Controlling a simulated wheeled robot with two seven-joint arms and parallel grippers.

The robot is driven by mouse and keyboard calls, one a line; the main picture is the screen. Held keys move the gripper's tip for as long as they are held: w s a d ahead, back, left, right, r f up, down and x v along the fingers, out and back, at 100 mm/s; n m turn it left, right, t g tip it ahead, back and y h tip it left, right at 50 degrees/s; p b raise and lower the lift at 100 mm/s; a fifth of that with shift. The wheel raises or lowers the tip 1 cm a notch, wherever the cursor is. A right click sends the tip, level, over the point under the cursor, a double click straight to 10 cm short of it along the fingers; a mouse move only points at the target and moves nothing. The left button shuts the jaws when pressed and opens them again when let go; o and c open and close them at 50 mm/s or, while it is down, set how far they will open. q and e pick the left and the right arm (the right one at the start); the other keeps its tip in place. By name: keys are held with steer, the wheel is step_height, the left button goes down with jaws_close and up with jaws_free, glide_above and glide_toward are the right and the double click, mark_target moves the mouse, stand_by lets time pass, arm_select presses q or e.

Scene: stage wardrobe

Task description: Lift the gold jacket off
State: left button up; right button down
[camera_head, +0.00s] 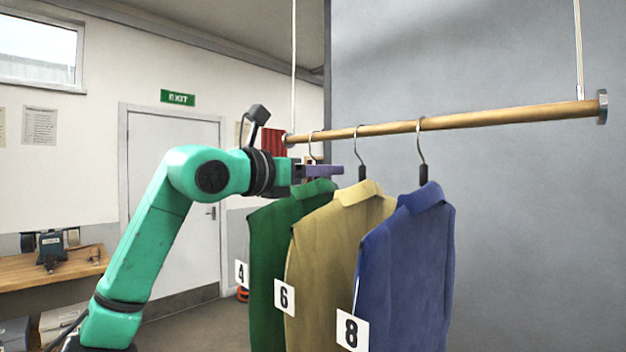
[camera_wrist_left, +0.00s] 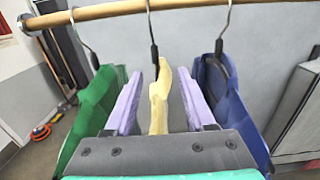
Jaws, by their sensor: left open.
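The gold jacket (camera_head: 335,235) hangs on a hook hanger from the wooden rail, between the green and blue jackets, with a tag reading 6. My left gripper (camera_head: 325,171) is at the height of the hanger necks, left of the gold jacket's hanger in the head view. In the left wrist view the gripper (camera_wrist_left: 160,100) is open, its two purple fingers apart. The gold jacket's collar (camera_wrist_left: 158,95) and black hanger neck show between the fingers or just beyond them; I cannot tell how deep. My right gripper is not in view.
The green jacket (camera_head: 268,260), tag 4, hangs close on the left and the blue jacket (camera_head: 410,265), tag 8, close on the right. The wooden rail (camera_head: 480,118) runs above, hung on cords. A grey panel (camera_head: 530,220) stands behind.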

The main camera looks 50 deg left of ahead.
arm_select(q)
glide_toward(360, 174)
steer(key=w, duration=0.1)
steer(key=w+p, duration=0.2)
steer(key=w, duration=0.1)
steer(key=shift+w+a, duration=0.1)
steer(key=shift+a, duration=0.15)
steer(key=w+p, duration=0.4)
steer(key=w, duration=0.1)
steer(key=shift+w+d+r, duration=0.1)
steer(key=shift+w+r, duration=0.05)
steer(key=shift+w, duration=0.55)
steer(key=shift+s, duration=0.1)
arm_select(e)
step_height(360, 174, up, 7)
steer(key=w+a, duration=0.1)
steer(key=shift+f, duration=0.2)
arm_select(q)
steer(key=shift+c, duration=0.9)
jaws_close()
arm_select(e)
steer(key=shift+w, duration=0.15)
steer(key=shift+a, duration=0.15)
